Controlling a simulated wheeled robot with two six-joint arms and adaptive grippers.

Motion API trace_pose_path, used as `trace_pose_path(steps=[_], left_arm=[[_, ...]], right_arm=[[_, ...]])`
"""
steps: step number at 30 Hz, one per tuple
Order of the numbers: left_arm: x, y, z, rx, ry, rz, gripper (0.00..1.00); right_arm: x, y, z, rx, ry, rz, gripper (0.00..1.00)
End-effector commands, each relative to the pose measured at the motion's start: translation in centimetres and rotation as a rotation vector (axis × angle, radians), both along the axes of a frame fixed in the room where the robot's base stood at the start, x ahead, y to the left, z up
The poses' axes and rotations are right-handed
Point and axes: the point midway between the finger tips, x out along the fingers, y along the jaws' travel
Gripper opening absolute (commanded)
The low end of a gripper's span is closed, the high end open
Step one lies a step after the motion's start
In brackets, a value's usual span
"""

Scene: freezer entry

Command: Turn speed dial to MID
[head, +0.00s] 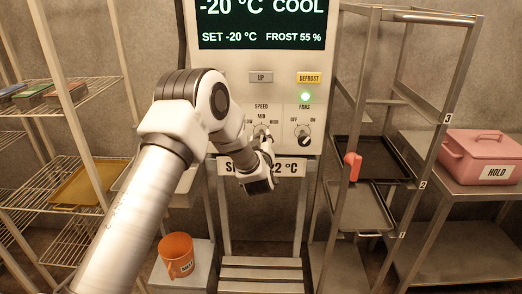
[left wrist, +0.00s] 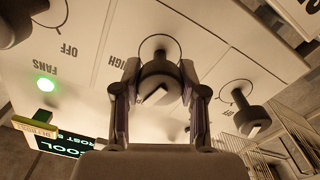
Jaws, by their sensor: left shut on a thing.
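The speed dial (head: 260,130) is on the control panel under the word SPEED, with LOW, MID and HIGH marked around it. My left gripper (head: 266,146) reaches it from below and in front, partly covering it. In the left wrist view the dial (left wrist: 158,86) sits between the two fingers of my left gripper (left wrist: 158,95), which are shut on its sides. The word HIGH is to the dial's left in that upside-down view. My right gripper is not in view.
The fans dial (head: 303,134) is just right of the speed dial, below a lit green lamp (head: 305,97). Another knob (left wrist: 246,112) is on the other side in the wrist view. A metal rack with trays (head: 362,207) stands at right; an orange mug (head: 177,250) is below.

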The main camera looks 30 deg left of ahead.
Motion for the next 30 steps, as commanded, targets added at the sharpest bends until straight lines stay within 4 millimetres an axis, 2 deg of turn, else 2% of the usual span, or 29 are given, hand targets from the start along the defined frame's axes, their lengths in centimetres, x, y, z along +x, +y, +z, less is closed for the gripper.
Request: trace_pose_path(steps=[1, 9, 28, 29, 30], left_arm=[[0.0, 0.0, -0.4, -0.027, -0.021, 0.001, 0.07], [0.0, 0.0, -0.2, -0.149, -0.095, 0.0, 0.07], [0.0, 0.0, 0.1, -0.197, -0.122, 0.0, 0.07], [0.0, 0.0, 0.1, -0.197, -0.122, 0.0, 0.52], [0.0, 0.0, 0.1, -0.196, -0.121, 0.0, 0.66]], right_arm=[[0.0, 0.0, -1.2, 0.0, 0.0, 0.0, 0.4], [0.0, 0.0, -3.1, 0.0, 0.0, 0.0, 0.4], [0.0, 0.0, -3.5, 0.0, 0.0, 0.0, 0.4], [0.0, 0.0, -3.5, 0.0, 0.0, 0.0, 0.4], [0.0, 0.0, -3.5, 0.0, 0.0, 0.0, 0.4]])
